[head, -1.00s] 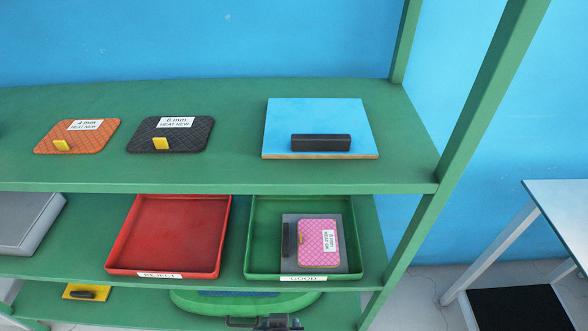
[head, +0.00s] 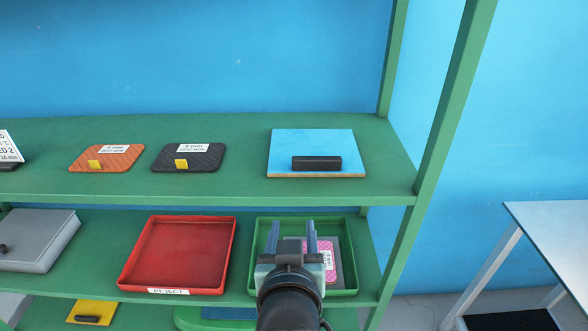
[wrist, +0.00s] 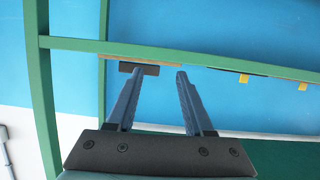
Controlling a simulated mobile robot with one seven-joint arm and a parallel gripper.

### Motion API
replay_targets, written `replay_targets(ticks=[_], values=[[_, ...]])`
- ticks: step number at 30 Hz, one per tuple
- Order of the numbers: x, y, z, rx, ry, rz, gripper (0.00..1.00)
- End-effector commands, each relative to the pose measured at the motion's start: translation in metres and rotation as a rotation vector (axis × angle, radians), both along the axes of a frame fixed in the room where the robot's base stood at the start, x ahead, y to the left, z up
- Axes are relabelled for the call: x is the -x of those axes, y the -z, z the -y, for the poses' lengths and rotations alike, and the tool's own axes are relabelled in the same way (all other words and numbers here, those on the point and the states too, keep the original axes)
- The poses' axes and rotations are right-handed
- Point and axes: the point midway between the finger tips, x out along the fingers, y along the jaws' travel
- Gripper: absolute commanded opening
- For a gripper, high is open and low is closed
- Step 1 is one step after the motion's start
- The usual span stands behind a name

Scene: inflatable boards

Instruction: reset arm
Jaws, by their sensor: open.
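My gripper (head: 291,237) is in the lower middle of the head view, in front of the green tray. Its two blue fingers point up and stand apart with nothing between them. The wrist view also shows the open, empty fingers (wrist: 155,85), with the shelf edge and blue wall beyond. The green tray (head: 345,292) on the middle shelf holds a pink patch (head: 318,262) on a grey plate, partly hidden behind my gripper.
A red tray (head: 180,252) marked REJECT sits left of the green tray. The upper shelf (head: 235,183) carries a blue board (head: 312,145) with a black handle, a black patch (head: 205,162) and an orange patch (head: 118,160). A green post (head: 440,150) rises at right, beside a white table (head: 560,225).

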Motion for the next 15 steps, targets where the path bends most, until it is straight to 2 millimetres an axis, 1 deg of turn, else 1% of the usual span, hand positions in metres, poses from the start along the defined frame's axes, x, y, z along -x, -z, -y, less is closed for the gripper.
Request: replay_targets(ticks=[1,2,3,4,5,6,7,8,9,11,12,15], values=[[-0.007,-0.046,0.0,0.003,-0.005,0.104,0.52],[-0.009,-0.069,0.0,0.003,-0.006,0.16,0.52],[-0.009,-0.101,0.0,0.004,-0.007,0.235,0.52],[-0.009,-0.124,0.0,0.004,-0.009,0.292,0.52],[-0.008,-0.147,0.0,0.003,-0.012,0.349,0.52],[-0.004,-0.178,0.0,0.003,-0.014,0.424,0.52],[0.0,-0.2,0.0,0.002,-0.015,0.481,0.52],[0.005,-0.224,0.0,0.001,-0.017,0.54,0.52],[0.013,-0.253,0.0,-0.001,-0.02,0.616,0.52],[0.028,-0.295,-0.001,-0.004,-0.024,0.727,0.52],[0.039,-0.32,-0.001,-0.007,-0.026,0.798,0.52],[0.068,-0.372,0.0,-0.014,-0.028,0.949,0.52]])
